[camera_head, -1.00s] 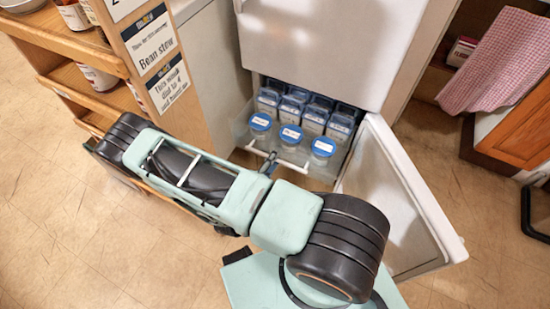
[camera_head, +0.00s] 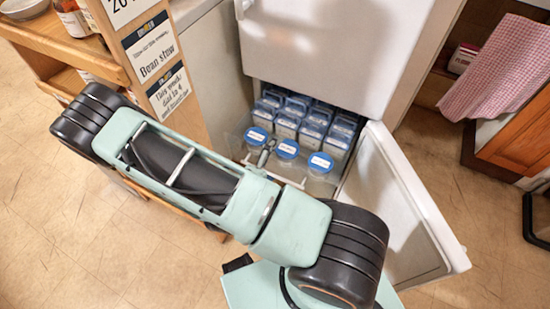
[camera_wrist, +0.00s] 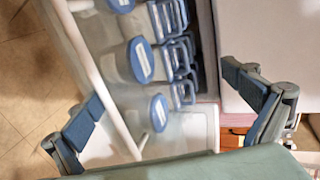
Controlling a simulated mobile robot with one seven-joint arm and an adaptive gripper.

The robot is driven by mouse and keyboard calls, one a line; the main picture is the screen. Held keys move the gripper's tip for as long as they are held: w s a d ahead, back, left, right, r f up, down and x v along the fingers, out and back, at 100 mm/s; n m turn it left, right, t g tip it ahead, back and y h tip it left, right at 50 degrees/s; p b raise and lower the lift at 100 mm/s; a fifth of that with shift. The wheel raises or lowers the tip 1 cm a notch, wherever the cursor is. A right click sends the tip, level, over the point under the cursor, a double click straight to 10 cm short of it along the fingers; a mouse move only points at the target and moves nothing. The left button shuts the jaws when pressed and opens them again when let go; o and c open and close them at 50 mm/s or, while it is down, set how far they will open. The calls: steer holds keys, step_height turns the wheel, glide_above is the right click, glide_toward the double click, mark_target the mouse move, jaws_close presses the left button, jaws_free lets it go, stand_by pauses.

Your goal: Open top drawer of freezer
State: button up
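The freezer's clear drawer (camera_head: 309,179) sits partly out of the open lower compartment, holding blue-lidded jars and rows of blue-topped containers. In the wrist view its white front bar (camera_wrist: 92,75) runs diagonally, just right of my gripper's left finger. My gripper (camera_wrist: 162,90) is open, its two fingers wide apart with nothing clamped between them. In the head view my gripper (camera_head: 264,157) is small and mostly hidden by my arm, at the drawer's front. Whether a finger touches the bar or drawer I cannot tell.
The freezer's lower door (camera_head: 405,205) stands open at the right; the upper door (camera_head: 320,50) is shut. A wooden shelf (camera_head: 75,45) with signs stands at the left. A checked towel (camera_head: 495,65) hangs at the right. Floor is clear at the lower left.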

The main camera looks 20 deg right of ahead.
steer(key=shift+t+h, duration=0.6)
steer(key=r, duration=0.3)
steer(key=w+d+r, duration=0.1)
steer(key=shift+w+r, duration=0.1)
steer(key=shift+r, duration=0.25)
steer(key=f, duration=0.1)
steer(key=s+f, duration=0.1)
steer(key=a+f+g+y, duration=0.1)
steer(key=shift+s+f, duration=0.2)
steer(key=shift+c, duration=0.6)
steer(key=shift+s+a+r, duration=0.15)
steer(key=shift+s+a, duration=0.25)
steer(key=shift+c, duration=0.8)
steer(key=shift+s+a+r+p, duration=0.15)
steer(key=shift+s+a+p, duration=0.1)
steer(key=shift+p, duration=0.05)
steer(key=c, duration=0.3)
steer(key=shift+s+a, duration=0.25)
steer(key=c, duration=0.9)
steer(key=shift+s+a+f+p+v, duration=0.1)
steer(key=shift+f+p+v, duration=0.25)
steer(key=shift+v, duration=1.3)
steer(key=shift+s+a+f+p+v, duration=0.1)
steer(key=shift+f+p+v, duration=0.25)
steer(key=shift+v, duration=1.25)
steer(key=shift+f+p+v, duration=0.2)
steer(key=shift+p+v, duration=0.3)
steer(key=shift+v, duration=1.15)
steer(key=shift+c, duration=0.2)
